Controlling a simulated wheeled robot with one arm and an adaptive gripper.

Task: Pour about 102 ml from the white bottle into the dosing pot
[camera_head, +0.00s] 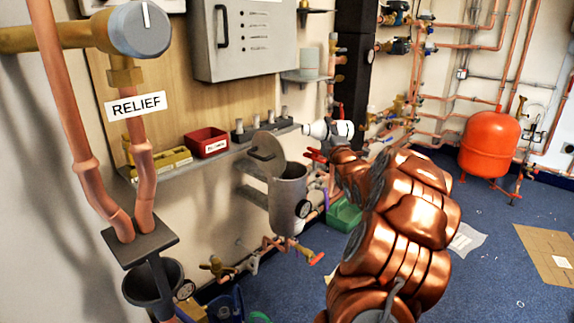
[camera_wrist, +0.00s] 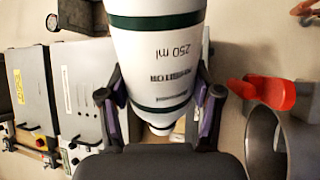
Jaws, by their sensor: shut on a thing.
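The white bottle (camera_wrist: 155,62) has dark green bands and the print "250 ml" and "INHIBITOR", upside down in the wrist view. My gripper (camera_wrist: 160,108) is shut on it, with a purple-padded finger on each side. In the head view the bottle (camera_head: 318,129) lies about sideways, above and to the right of the dosing pot. The dosing pot (camera_head: 287,200) is a grey upright cylinder with its round lid (camera_head: 267,153) swung up. Its rim (camera_wrist: 262,140) shows at the lower right of the wrist view, apart from the bottle. No stream of liquid shows. The liquid level is hidden.
A red lever (camera_wrist: 262,91) is close to the pot. A shelf (camera_head: 222,158) left of the pot carries a red bin (camera_head: 206,142) and a yellow block (camera_head: 158,162). Copper pipes (camera_head: 140,180) stand at the left. A green box (camera_head: 344,216) is on the floor behind.

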